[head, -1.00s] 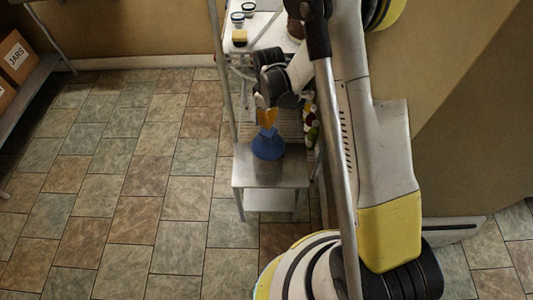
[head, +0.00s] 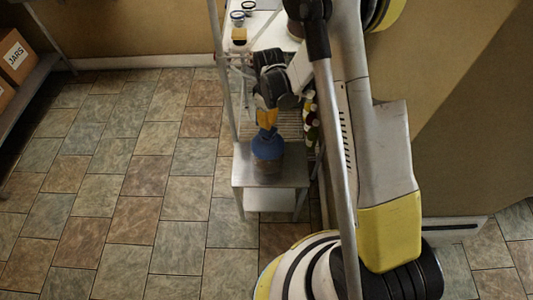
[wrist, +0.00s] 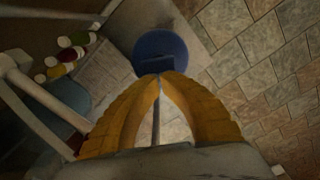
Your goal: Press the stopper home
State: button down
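The blue stopper (head: 268,146) sits at the top of a dark brownish vessel (head: 267,169) on a low metal stand. In the wrist view the stopper (wrist: 158,45) is a round blue disc with a darker raised block on it. My gripper (head: 267,126) points down over the stopper. In the wrist view my gripper's orange fingers (wrist: 163,75) bow outward and their tips come together at the raised block. The tips look to be touching the block, which spreads wider than they do. How deep the stopper sits in the vessel is hidden.
The metal stand (head: 243,173) has a bare front edge. A white table (head: 258,22) behind holds small jars. A thin upright post (head: 224,70) rises at the left. The tiled floor to the left is clear.

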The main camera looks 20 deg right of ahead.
jog(key=shift+f+b, duration=1.35)
jog(key=shift+b, duration=0.05)
dwell(1.3)
jog(key=shift+r, duration=0.35)
dwell(0.9)
notch_tip(320, 180, up, 9)
jog(key=p, duration=0.5)
jog(key=shift+r+p, duration=0.2)
jog(key=shift+p, duration=0.2)
dwell(0.3)
dwell(0.4)
jog(key=s+r+m+t, duration=0.2)
jog(key=s+r, duration=0.2)
jog(key=r, duration=0.4)
jog(key=s+r+m+t, duration=0.15)
jog(key=s+r, duration=0.25)
jog(key=r, duration=0.5)
jog(key=s+r+m+t, duration=0.3)
jog(key=s+r+m, duration=0.2)
jog(key=s, duration=0.7)
jog(key=shift+r+t, duration=0.3)
jog(key=shift+t, duration=0.05)
